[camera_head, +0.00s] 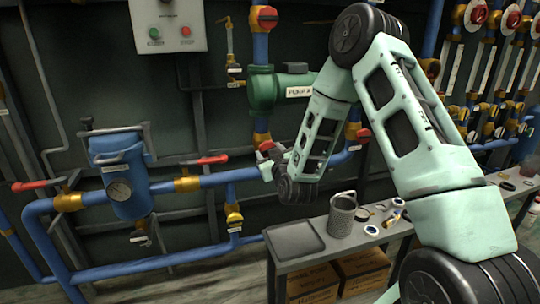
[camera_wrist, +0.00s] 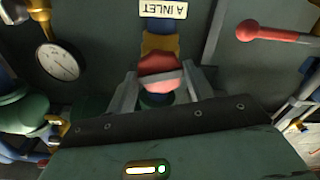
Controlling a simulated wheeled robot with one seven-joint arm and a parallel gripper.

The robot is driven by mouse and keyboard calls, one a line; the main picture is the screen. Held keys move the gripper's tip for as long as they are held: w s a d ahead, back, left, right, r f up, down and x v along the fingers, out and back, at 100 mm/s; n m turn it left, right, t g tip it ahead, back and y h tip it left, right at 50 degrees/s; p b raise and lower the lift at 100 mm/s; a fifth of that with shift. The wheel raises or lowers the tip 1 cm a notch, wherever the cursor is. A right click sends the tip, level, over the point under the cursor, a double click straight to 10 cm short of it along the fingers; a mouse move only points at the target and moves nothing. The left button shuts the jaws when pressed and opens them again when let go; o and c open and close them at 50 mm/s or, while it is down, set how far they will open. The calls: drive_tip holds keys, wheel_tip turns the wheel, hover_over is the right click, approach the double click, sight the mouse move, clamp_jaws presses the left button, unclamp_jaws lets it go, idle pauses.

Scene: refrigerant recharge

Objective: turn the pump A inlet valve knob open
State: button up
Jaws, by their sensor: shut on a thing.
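The red pump A inlet valve knob (camera_wrist: 158,68) is in the middle of the wrist view, on a brass valve body (camera_wrist: 160,44). An upside-down "A INLET" label (camera_wrist: 163,9) is on the pipe above it there. My gripper (camera_wrist: 161,84) is shut on the knob, one finger on each side. In the head view my gripper (camera_head: 266,163) reaches the knob (camera_head: 266,146) below the green pump A (camera_head: 277,90), and my wrist partly hides this spot. The knob's turn angle is hard to read.
A blue filter with a gauge (camera_head: 121,188) and red-handled valves stand on pipes to the left. A bench (camera_head: 348,246) with a grey mug (camera_head: 342,217), tray (camera_head: 294,240) and small parts is below my arm. A red lever (camera_wrist: 250,30) is at upper right in the wrist view.

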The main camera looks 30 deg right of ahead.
drive_tip(key=shift+n, duration=0.7)
drive_tip(key=shift+s+f+n+b, duration=0.1)
drive_tip(key=shift+n+b, duration=0.4)
drive_tip(key=shift+n, duration=1.7)
drive_tip(key=n, duration=0.4)
drive_tip(key=shift+n, duration=0.3)
